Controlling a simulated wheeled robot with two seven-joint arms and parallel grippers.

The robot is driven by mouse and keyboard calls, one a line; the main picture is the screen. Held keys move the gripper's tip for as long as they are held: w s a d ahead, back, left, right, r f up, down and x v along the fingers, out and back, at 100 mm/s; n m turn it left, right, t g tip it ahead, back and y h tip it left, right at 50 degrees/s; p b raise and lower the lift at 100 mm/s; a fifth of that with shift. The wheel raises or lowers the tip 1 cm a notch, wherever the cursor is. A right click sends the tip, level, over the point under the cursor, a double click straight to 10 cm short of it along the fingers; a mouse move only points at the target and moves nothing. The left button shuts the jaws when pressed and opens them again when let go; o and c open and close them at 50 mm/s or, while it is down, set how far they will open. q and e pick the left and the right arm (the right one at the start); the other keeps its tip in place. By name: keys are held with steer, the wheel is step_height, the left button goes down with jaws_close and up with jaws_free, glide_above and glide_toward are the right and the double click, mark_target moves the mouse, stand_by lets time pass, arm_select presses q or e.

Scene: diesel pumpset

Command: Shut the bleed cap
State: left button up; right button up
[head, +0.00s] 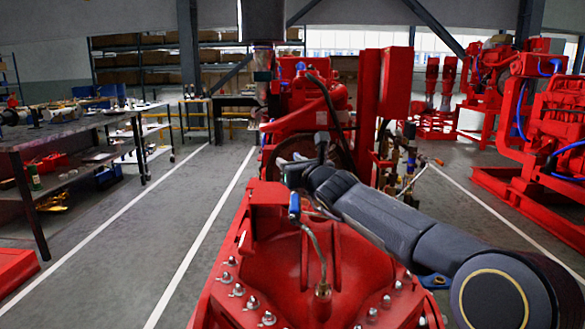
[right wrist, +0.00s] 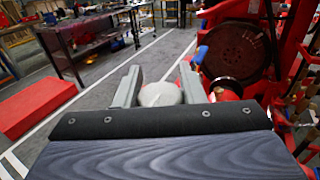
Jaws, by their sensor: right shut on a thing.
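My right gripper (head: 287,166) is at the end of my right arm, above the red pump casing (head: 290,265). In the right wrist view its two grey fingers (right wrist: 155,88) stand on either side of a pale, rounded cap (right wrist: 160,95), and they are shut on it. I take this to be the bleed cap; its lower part is hidden by the gripper body. In the head view the cap is too small and covered to make out clearly. My left gripper is not in view.
A thin bent pipe (head: 318,255) with a blue handle (head: 294,206) rises from the casing, close below the gripper. A red engine (head: 312,105) with a dark flywheel (right wrist: 237,55) stands behind. A workbench (head: 75,140) is at the left, with free floor between.

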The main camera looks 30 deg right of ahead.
steer(key=o, duration=1)
steer(key=shift+r, duration=0.15)
step_height(320, 180, up, 4)
steer(key=p, duration=0.3)
steer(key=shift+p, duration=0.4)
steer(key=s+a+r+p, duration=0.3)
steer(key=s+a+r, duration=0.4)
steer(key=s, duration=0.5)
steer(key=shift+a+r, duration=0.15)
steer(key=shift+r, duration=0.7)
